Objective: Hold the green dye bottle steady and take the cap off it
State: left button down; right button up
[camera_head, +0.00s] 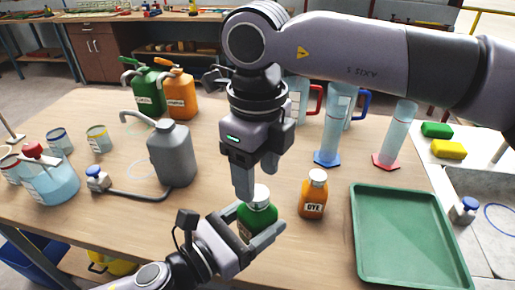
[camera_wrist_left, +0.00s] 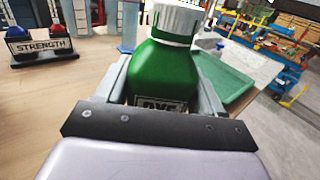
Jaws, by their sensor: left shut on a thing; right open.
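The green dye bottle (camera_head: 256,219) stands upright on the wooden table, with its white cap (camera_head: 259,194) on top. My left gripper (camera_head: 262,228) is shut on the bottle's body from the front. In the left wrist view the green bottle (camera_wrist_left: 165,72) sits between the two fingers, and its white ribbed cap (camera_wrist_left: 178,20) is on the neck. My right gripper (camera_head: 256,180) points down from above, open, with its fingers close to the cap. Whether the fingers touch the cap cannot be told.
An orange dye bottle (camera_head: 313,195) stands just right of the green one. A green tray (camera_head: 408,236) lies further right. A grey canister (camera_head: 172,153) with a hose stands left. Measuring cylinders (camera_head: 333,130) stand behind. The table front-left is fairly clear.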

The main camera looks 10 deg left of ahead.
aim_at(257, 192)
jog(key=shift+f, duration=1.55)
jog(key=shift+c, duration=0.2)
grip_shut()
jog(key=shift+n, duration=0.5)
jog(key=shift+r, duration=0.25)
jog(key=shift+r, duration=0.9)
